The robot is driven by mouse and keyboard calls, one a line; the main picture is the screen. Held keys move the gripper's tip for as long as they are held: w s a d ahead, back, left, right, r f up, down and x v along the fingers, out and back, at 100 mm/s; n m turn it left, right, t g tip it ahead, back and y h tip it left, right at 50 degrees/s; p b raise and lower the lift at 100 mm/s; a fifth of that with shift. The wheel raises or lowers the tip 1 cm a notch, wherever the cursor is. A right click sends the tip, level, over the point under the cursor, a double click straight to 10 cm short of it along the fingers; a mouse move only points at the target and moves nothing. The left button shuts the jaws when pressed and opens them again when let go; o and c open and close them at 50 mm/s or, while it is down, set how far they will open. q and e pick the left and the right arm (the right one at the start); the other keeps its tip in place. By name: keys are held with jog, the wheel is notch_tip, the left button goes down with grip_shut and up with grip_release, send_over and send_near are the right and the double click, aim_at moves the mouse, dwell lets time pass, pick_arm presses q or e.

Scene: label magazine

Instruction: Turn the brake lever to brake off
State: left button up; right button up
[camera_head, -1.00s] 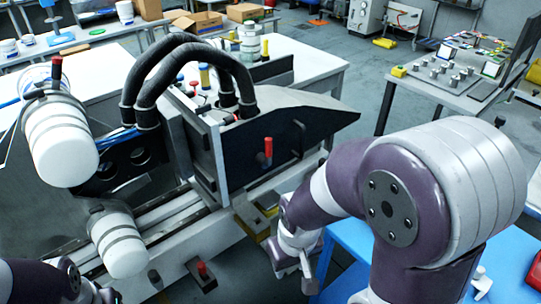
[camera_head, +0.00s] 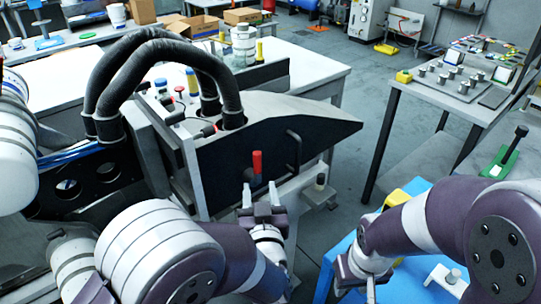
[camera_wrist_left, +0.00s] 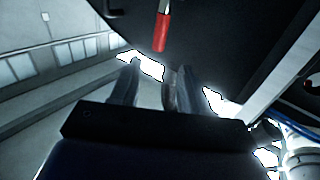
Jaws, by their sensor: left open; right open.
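The brake lever, a red handle (camera_head: 257,162), stands upright on the dark side panel of the machine in the head view. It hangs from the top of the left wrist view (camera_wrist_left: 161,32) because that view is turned. My left gripper (camera_head: 260,187) is open just below the lever, with its two fingers pointing up toward the panel. In the left wrist view the fingers (camera_wrist_left: 150,75) are apart with nothing between them, and the red handle is beyond their tips. My right gripper (camera_head: 368,284) is open and empty at the blue table's edge, well away from the lever.
A black curved handle (camera_head: 294,150) is on the panel just right of the lever. Thick black hoses (camera_head: 150,60) arch over the machine. A blue table (camera_head: 335,262) is at lower right. A bench with metal parts (camera_head: 440,100) stands at right; grey floor lies between.

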aim_at(257, 162)
pick_arm(q)
jog(key=w, duration=0.6)
jog(key=w+p, duration=0.1)
jog(key=w, duration=0.5)
jog(key=shift+a+f, duration=0.1)
jog(key=shift+a, duration=0.1)
grip_shut()
